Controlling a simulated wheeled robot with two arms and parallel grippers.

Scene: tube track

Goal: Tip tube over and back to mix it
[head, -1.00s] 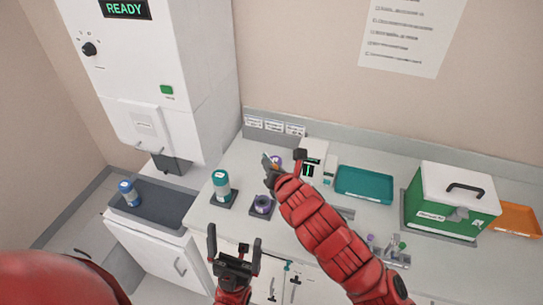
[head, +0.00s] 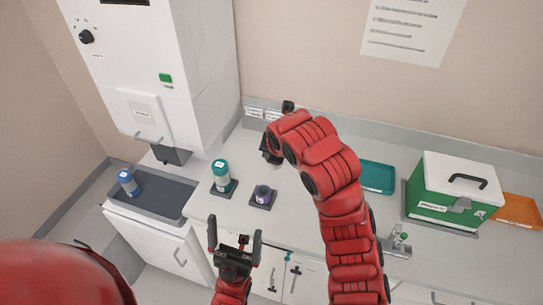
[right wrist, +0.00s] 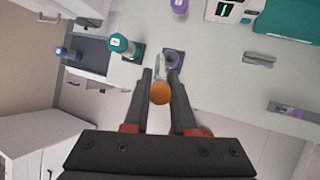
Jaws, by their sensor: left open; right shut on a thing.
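My right gripper (right wrist: 160,90) is shut on a tube (right wrist: 160,92) in the right wrist view. The tube's orange end faces the camera, and its paler, clear part runs away between the fingers. It is held above the counter, apart from the purple-topped container below. In the head view my red right wrist hides most of the right gripper (head: 269,150), and I cannot make out the tube there. My left gripper (head: 235,243) is open and empty in front of the counter, fingers pointing up.
A teal-capped bottle (head: 221,175) and a purple-topped container (head: 262,194) stand on dark pads. A blue-capped bottle (head: 127,182) is on the grey tray (head: 165,200). A teal tray (head: 377,177), a green box (head: 440,205), an orange tray (head: 517,215) and a small rack (head: 397,246) are right.

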